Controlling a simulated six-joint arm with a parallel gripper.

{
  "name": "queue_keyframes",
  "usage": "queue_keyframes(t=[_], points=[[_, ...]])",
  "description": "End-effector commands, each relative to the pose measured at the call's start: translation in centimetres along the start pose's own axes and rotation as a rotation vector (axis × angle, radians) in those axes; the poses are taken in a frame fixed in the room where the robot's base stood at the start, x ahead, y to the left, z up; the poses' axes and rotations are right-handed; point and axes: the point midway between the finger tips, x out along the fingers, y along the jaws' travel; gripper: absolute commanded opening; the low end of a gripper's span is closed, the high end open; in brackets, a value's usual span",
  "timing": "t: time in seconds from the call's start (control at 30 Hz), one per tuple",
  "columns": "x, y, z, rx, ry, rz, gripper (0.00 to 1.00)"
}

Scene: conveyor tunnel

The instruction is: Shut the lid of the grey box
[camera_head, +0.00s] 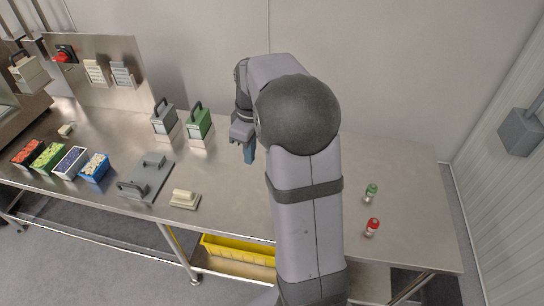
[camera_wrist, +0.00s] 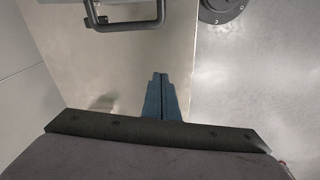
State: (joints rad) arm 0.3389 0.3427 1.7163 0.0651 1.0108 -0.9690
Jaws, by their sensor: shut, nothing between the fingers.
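A low, flat grey piece (camera_head: 146,180) lies on the left half of the bench in the head view. It has a handle at its near left and a raised part at its far right. An upright grey box (camera_head: 163,120) with a dark handle stands further back. I cannot tell which is the task's grey box, or how its lid stands. My gripper (camera_head: 250,155) is right of both, apart from them. Its blue fingers (camera_wrist: 160,80) are shut and empty in the wrist view. A dark handle (camera_wrist: 125,22) shows above them; its owner is unclear.
A green box (camera_head: 199,123) stands beside the upright grey box. Several small filled bins (camera_head: 95,167) line the bench's left. A cream block (camera_head: 184,199) lies near the front edge. Green-topped (camera_head: 371,192) and red-topped (camera_head: 372,227) jars stand right of my arm.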

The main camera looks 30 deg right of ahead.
Motion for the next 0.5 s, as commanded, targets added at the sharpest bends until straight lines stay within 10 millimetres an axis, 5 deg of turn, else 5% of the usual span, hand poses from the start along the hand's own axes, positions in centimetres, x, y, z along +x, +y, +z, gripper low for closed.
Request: queue_keyframes(t=[0.2,0.5], points=[[-2.1,3.7,0.9,-0.141,-0.002,-0.032,0.0],[-2.8,4.6,1.3,-0.192,-0.002,-0.044,0.0]])
